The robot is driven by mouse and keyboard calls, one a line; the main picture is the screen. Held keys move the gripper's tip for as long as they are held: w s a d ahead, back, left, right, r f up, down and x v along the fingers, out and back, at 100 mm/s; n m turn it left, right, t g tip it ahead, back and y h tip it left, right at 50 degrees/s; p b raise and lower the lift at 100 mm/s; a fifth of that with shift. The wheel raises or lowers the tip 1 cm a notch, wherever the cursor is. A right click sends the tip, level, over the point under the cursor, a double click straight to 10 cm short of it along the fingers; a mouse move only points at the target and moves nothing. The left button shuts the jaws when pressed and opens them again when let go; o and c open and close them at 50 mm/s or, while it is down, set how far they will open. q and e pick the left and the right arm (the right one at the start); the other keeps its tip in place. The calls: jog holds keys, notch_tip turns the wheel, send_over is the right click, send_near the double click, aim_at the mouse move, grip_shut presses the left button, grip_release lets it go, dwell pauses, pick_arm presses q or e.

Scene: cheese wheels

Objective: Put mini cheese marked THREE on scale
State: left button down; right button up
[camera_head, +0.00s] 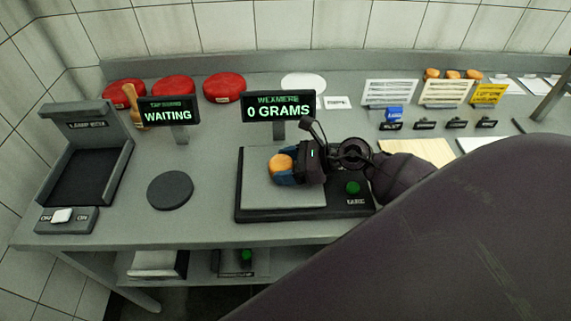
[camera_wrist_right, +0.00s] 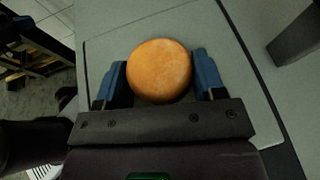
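An orange mini cheese (camera_head: 281,164) is between the blue fingers of my right gripper (camera_head: 293,168). In the right wrist view the round cheese (camera_wrist_right: 159,71) shows with a blue finger against each side, so the gripper (camera_wrist_right: 160,80) looks shut on it. No number can be read on the cheese. The scale display (camera_head: 278,108) reads 0 GRAMS. Whether the cheese touches the plate is hard to tell. My left gripper is not in view.
Several orange mini cheeses (camera_head: 452,74) stand behind white and yellow cards at the back right. Red wheels (camera_head: 224,87) lie at the back left. A dark round pad (camera_head: 170,190), a WAITING display (camera_head: 168,111) and a lamp box (camera_head: 87,160) are left of the scale.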

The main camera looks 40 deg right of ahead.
jog(key=o, duration=0.4)
jog(key=shift+r, duration=0.2)
jog(key=b+v, duration=0.1)
jog(key=v, duration=0.9)
jog(key=shift+s+d, duration=0.2)
jog(key=shift+d, duration=0.05)
jog(key=shift+s+d+r, duration=0.3)
jog(key=shift+s+d, duration=0.1)
jog(key=shift+d, duration=0.1)
